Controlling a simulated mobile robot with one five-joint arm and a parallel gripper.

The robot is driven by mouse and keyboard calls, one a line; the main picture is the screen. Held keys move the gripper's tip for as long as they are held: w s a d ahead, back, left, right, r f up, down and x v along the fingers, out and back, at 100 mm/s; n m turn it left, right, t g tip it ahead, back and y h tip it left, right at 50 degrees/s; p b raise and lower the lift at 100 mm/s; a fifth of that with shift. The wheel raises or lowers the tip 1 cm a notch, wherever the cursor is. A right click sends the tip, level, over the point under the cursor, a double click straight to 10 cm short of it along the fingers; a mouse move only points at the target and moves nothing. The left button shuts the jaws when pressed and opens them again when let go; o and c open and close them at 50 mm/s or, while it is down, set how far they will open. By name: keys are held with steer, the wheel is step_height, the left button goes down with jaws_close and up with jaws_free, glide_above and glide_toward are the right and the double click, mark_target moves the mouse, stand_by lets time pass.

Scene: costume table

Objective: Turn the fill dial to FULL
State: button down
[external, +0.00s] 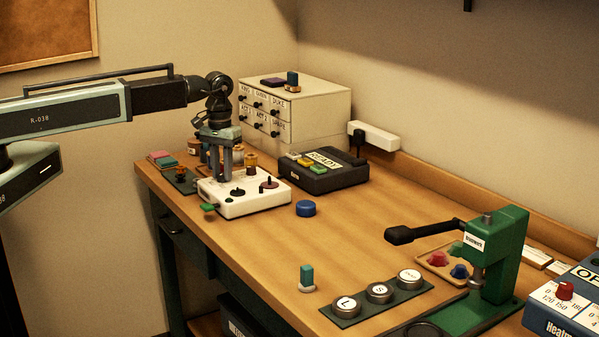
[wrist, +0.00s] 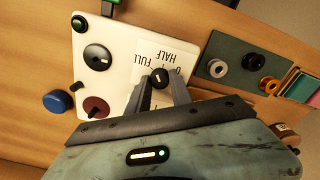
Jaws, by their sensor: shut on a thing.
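The white machine (external: 255,205) stands at the far left of the table. Its fill dial (wrist: 159,77) is a small black knob with a pale mark, beside printing that reads HALF and FULL (wrist: 152,60) in the wrist view. My gripper (external: 227,175) points down over the machine. In the wrist view my gripper (wrist: 159,86) has its two grey fingers shut on the dial, one on each side. The fingers cover part of the printing, and I cannot tell which label the pale mark faces. In the external view the dial is hidden behind my fingers.
The machine also carries another black knob (wrist: 97,57), a dark red disc (wrist: 96,107) and a green button (wrist: 83,23). A blue cap (external: 306,208) lies beside it. A black READY box (external: 325,170) stands behind. The green press (external: 495,265) is far off at right.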

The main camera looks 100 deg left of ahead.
mark_target(222, 174)
steer(key=shift+n, duration=2.3)
steer(key=c, duration=1.1)
jaws_free()
steer(key=shift+c, duration=0.2)
steer(key=shift+r, duration=0.1)
step_height(222, 174, up, 8)
steer(key=p, duration=0.8)
steer(key=shift+f, duration=0.2)
